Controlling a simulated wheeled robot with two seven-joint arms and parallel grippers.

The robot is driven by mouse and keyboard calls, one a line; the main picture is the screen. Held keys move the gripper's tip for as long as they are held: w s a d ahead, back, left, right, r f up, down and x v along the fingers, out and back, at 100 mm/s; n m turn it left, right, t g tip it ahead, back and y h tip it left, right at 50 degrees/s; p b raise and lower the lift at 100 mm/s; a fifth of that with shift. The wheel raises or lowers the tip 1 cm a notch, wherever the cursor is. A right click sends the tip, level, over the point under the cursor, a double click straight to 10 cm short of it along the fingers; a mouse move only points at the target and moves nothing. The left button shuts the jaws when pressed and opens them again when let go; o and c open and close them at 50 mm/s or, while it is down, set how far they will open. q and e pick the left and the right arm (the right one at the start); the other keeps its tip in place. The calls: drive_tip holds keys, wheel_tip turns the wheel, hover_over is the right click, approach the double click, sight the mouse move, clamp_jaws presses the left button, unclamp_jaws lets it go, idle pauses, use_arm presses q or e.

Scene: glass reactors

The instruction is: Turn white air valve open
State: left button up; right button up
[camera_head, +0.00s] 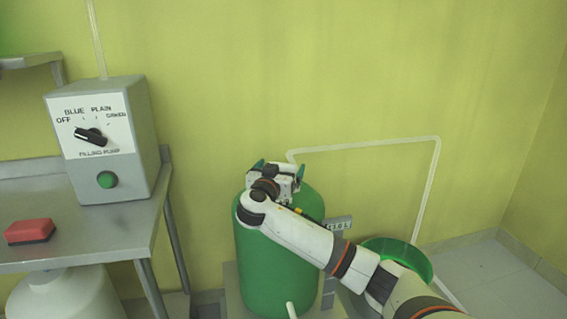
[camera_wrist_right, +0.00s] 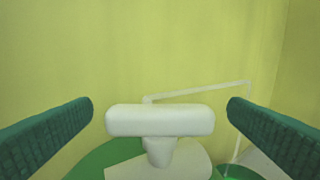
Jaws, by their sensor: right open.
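The white air valve (camera_wrist_right: 160,121) shows in the right wrist view as a white T-shaped handle with a horizontal bar on a short stem. It stands on top of the green tank (camera_head: 262,262). My right gripper (camera_head: 274,166) is over the tank top in the head view and hides the valve there. In the right wrist view the right gripper's green fingers (camera_wrist_right: 160,112) are open, one on each side of the handle bar, with a gap at both ends. My left gripper is not in view.
A grey pump box (camera_head: 108,140) with a black knob and green button stands on a metal table (camera_head: 110,228) at left, near a red block (camera_head: 30,231). A green bucket (camera_head: 420,262) stands right of the tank. A white pipe (camera_head: 365,145) runs along the wall.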

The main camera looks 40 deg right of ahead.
sight(281, 163)
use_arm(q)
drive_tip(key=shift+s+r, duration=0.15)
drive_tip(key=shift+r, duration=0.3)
use_arm(e)
drive_tip(key=shift+x, duration=2.25)
drive_tip(key=c, duration=1)
drive_tip(key=shift+a+f+t+b, duration=0.1)
drive_tip(key=shift+f+t+b, duration=0.05)
drive_tip(key=shift+t+b, duration=0.3)
drive_tip(key=shift+f+n+t+y+b, duration=0.1)
drive_tip(key=shift+n+t+y+b, duration=0.3)
drive_tip(key=shift+n+y, duration=0.15)
drive_tip(key=shift+w+n+t+y, duration=0.1)
drive_tip(key=shift+n+t+y, duration=0.45)
drive_tip(key=shift+n+t, duration=0.1)
drive_tip(key=shift+w+a+r+n+t+y, duration=0.1)
drive_tip(key=shift+r+n+t+y, duration=0.1)
drive_tip(key=shift+n+t+y, duration=0.5)
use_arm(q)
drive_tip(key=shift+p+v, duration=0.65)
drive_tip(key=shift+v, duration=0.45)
use_arm(e)
drive_tip(key=shift+w+a+n+t+y, duration=0.1)
drive_tip(key=shift+a+n+t+y, duration=0.05)
drive_tip(key=shift+n+t+y, duration=1.1)
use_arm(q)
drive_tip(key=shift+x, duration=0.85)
use_arm(e)
drive_tip(key=shift+a+y, duration=0.1)
drive_tip(key=shift+y, duration=0.35)
